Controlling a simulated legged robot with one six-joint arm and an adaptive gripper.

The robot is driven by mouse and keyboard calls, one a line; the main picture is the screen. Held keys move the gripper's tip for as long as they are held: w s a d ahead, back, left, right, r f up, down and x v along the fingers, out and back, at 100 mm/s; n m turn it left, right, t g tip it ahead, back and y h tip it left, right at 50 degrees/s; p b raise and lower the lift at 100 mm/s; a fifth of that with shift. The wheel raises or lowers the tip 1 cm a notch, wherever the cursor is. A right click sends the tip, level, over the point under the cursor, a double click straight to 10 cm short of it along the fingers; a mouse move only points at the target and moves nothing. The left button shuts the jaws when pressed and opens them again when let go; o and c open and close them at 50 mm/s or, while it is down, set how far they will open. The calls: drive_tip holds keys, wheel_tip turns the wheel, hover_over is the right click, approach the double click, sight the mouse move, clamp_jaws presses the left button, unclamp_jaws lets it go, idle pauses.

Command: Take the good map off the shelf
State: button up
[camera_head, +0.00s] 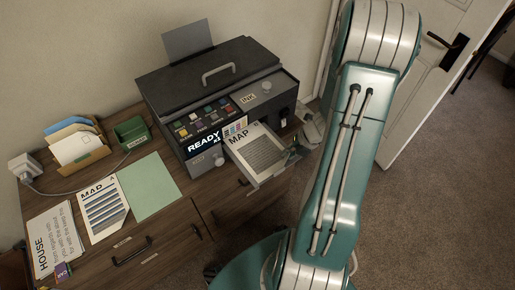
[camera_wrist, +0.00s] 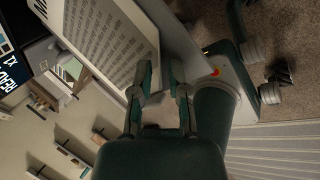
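A white sheet headed MAP with fine grey rows (camera_head: 262,152) lies on the pulled-out shelf (camera_head: 277,173) at the printer's front. It also shows in the wrist view (camera_wrist: 105,45), its near edge close to my fingers. Another sheet headed MAP, with broad blue-grey bands (camera_head: 102,210), lies on the desk at left. My gripper (camera_wrist: 162,78) is open, its two fingers apart, at the shelf's outer end. One finger overlaps the sheet's edge in the wrist view; I cannot tell whether it touches. In the head view the gripper is small and partly hidden.
The dark printer (camera_head: 215,95) reads READY. A green sheet (camera_head: 150,187), a HOUSE page (camera_head: 53,240), a card holder (camera_head: 82,150) and a green box (camera_head: 132,132) are on the desk (camera_head: 165,235). A door (camera_head: 430,90) stands at right above open carpet.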

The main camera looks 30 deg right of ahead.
clamp_jaws()
drive_tip(key=shift+r, duration=0.1)
drive_tip(key=shift+r, duration=0.65)
drive_tip(key=shift+d+r, duration=0.1)
drive_tip(key=shift+r, duration=0.9)
